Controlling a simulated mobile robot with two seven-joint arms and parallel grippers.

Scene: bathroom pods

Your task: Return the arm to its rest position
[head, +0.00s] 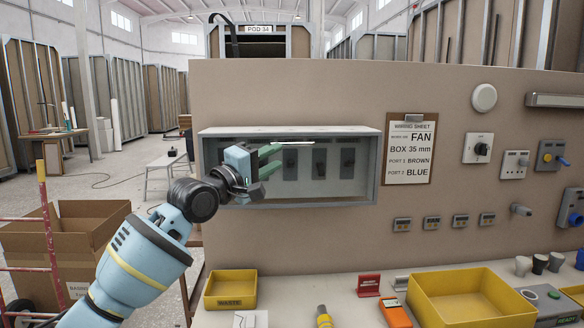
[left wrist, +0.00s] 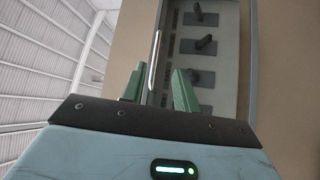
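My left arm (head: 150,250) reaches in from the left and up to the wall cabinet (head: 376,165). My left gripper (head: 268,160) is in front of the cabinet's left part, with its green fingers pointing right. In the left wrist view the two fingers (left wrist: 158,88) are spread apart. A thin pale bar (head: 298,143) runs level in front of the cabinet near the fingertips. It also shows between the fingers in the left wrist view (left wrist: 154,62), nearer the left finger. I cannot tell whether a finger touches it. My right gripper is not in view.
Dark switches stand inside the cabinet. Below, the bench holds a yellow waste bin (head: 231,301), a larger yellow tray (head: 418,290) and a yellow-handled tool (head: 325,317). A cardboard box (head: 55,245) stands at left.

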